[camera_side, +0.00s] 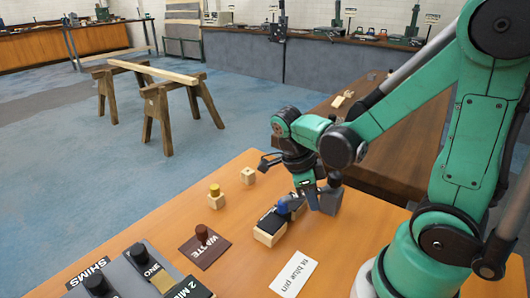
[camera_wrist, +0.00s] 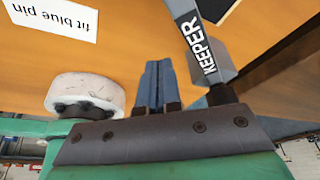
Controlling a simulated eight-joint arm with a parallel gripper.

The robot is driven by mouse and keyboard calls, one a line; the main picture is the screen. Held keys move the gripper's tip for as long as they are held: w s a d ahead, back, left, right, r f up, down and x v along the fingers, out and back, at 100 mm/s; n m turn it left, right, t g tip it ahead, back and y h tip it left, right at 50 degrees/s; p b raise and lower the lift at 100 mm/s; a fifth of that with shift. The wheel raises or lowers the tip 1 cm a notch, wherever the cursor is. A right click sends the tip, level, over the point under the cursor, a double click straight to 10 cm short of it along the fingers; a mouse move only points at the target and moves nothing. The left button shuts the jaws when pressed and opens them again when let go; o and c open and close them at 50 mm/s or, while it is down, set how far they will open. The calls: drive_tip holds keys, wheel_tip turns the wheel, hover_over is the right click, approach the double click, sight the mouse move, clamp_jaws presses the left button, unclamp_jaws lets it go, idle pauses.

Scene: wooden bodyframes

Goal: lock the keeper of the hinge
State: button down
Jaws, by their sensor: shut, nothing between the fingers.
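The hinge (camera_side: 268,226) is a light wooden block with a black top on the orange bench in the side view. A blue pin head (camera_side: 284,206) shows at its right end. The keeper (camera_wrist: 203,45) is a grey lever lettered KEEPER in the wrist view, running down from the top to the right of my fingers. My gripper (camera_wrist: 158,85) is shut and empty, its fingers together to the left of the keeper with a visible gap. In the side view my gripper (camera_side: 312,196) is low beside the hinge's right end; its fingertips are hard to separate from the grey parts there.
A "fit blue pin" card (camera_side: 294,274) lies in front. A dark WASTE mat (camera_side: 204,247) is left of the hinge. A yellow-topped block (camera_side: 215,197) and a small wooden block (camera_side: 248,176) stand behind. Shim holders (camera_side: 130,272) fill the front left corner.

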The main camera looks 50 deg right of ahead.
drive_tip(key=shift+s+a, duration=0.65)
drive_tip(key=shift+s, duration=0.25)
wheel_tip(320, 180, up, 10)
drive_tip(key=w+d, duration=0.2)
drive_tip(key=w, duration=0.1)
drive_tip(key=shift+f, duration=0.25)
drive_tip(key=w+a+n+t+y, duration=0.1)
drive_tip(key=n+t, duration=0.4)
drive_tip(key=n, duration=0.9)
drive_tip(key=w+a+f+n+t+y, duration=0.1)
drive_tip(key=w+a+n+t, duration=0.3)
drive_tip(key=n, duration=1.1)
drive_tip(key=shift+a+f+t, duration=0.3)
drive_tip(key=shift+a+t, duration=0.3)
drive_tip(key=shift+a, duration=0.55)
